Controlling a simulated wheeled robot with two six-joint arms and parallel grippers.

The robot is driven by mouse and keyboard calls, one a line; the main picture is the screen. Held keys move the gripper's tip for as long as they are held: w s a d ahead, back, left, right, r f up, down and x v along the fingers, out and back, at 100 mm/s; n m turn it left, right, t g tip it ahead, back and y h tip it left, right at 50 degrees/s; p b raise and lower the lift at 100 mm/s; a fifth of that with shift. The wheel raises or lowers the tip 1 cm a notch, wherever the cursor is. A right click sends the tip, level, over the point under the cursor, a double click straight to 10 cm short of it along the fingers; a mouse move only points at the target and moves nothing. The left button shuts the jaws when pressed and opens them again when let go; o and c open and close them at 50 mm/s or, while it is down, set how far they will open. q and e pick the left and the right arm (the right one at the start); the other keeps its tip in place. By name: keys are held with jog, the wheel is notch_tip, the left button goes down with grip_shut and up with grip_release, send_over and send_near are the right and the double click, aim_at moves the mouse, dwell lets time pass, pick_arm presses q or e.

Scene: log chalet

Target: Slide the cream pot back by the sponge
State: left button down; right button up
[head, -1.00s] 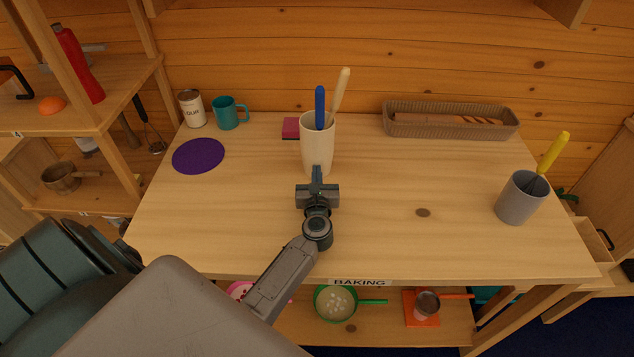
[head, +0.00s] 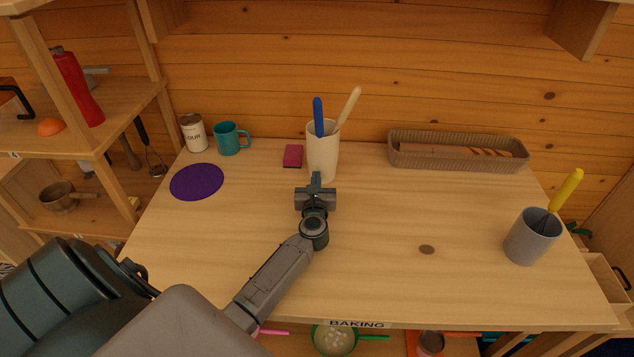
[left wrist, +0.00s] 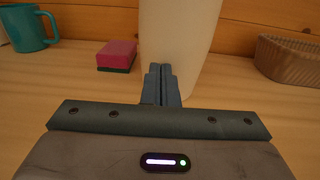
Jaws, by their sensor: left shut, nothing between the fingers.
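The cream pot (head: 323,158) stands upright on the table, with a blue handle (head: 318,116) and a cream handle (head: 348,106) sticking out. The pink sponge (head: 293,156) with a dark underside lies just left of the pot, with a small gap. My left gripper (head: 316,180) is shut and empty, its fingertips at the front of the pot's lower part. In the left wrist view the shut fingers (left wrist: 160,84) overlap the pot (left wrist: 183,40); contact is hard to tell. The sponge (left wrist: 117,55) lies to their left. My right gripper is not in view.
A teal mug (head: 228,139), a flour can (head: 193,133) and a purple disc (head: 197,182) are at the left. A wicker basket (head: 455,163) lies at the back right, and a grey pot (head: 531,237) with a yellow handle stands at the right. The middle right is clear.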

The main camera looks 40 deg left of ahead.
pick_arm(q)
jog(key=shift+w+f, duration=0.1)
jog(key=shift+f, duration=0.1)
jog(key=b+v, duration=0.1)
jog(key=v, duration=0.2)
jog(key=shift+f, duration=0.1)
jog(key=b+v, duration=0.1)
jog(key=v, duration=0.5)
jog(key=shift+d, duration=0.25)
jog(key=shift+s+d, duration=0.3)
jog(key=shift+s, duration=0.35)
jog(key=shift+r, duration=0.2)
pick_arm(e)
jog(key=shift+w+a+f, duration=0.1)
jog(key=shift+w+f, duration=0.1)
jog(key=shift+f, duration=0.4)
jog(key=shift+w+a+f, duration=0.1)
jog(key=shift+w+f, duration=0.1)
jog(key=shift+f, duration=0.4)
pick_arm(q)
jog(key=shift+s+f, duration=0.1)
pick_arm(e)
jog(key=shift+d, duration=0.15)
